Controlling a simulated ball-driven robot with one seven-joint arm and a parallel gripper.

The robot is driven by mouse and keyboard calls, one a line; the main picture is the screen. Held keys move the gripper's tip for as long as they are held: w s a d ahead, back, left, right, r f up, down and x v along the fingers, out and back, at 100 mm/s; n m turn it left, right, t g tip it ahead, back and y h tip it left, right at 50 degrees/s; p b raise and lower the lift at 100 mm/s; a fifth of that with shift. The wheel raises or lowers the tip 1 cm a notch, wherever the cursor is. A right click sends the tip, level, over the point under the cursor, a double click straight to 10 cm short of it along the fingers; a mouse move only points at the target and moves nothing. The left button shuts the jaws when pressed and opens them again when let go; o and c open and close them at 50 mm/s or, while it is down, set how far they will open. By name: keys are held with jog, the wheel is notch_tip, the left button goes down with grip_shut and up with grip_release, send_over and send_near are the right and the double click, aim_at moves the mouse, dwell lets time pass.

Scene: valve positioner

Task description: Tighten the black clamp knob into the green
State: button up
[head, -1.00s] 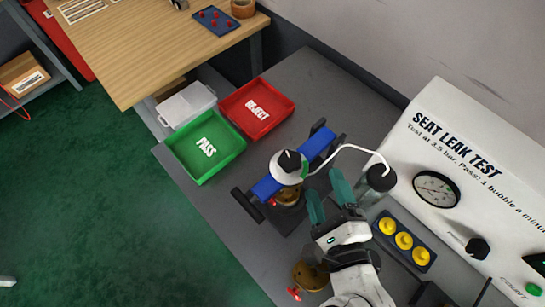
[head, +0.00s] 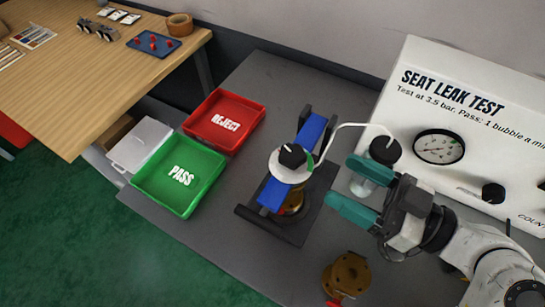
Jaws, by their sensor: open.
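The black clamp knob (head: 292,156) sits at the centre of a white round dial (head: 284,173). The dial has a green sector (head: 309,163) on its right edge. A small white mark shows on the knob, but it is too small to read surely against the green. The dial is on the blue crossbar (head: 273,194) of a clamp fixture, above a brass valve (head: 292,203). My gripper (head: 341,181) is open and empty, right of the dial and apart from the knob. Its teal fingers point left towards the fixture.
A white tube runs from the fixture to a black-capped jar (head: 384,151) close behind my gripper. The leak test panel (head: 470,120) stands at right. Green PASS (head: 180,177) and red REJECT (head: 224,121) trays lie left. Another brass valve (head: 347,274) is in front.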

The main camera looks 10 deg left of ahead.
aim_at(292, 153)
jog(key=shift+n, duration=0.5)
jog(key=p+x, duration=0.1)
jog(key=x, duration=0.4)
jog(key=p+x, duration=0.1)
jog(key=x, duration=0.4)
jog(key=shift+s+a+p, duration=0.1)
jog(key=shift+a+p, duration=0.3)
jog(key=shift+c, duration=0.2)
jog(key=c, duration=0.9)
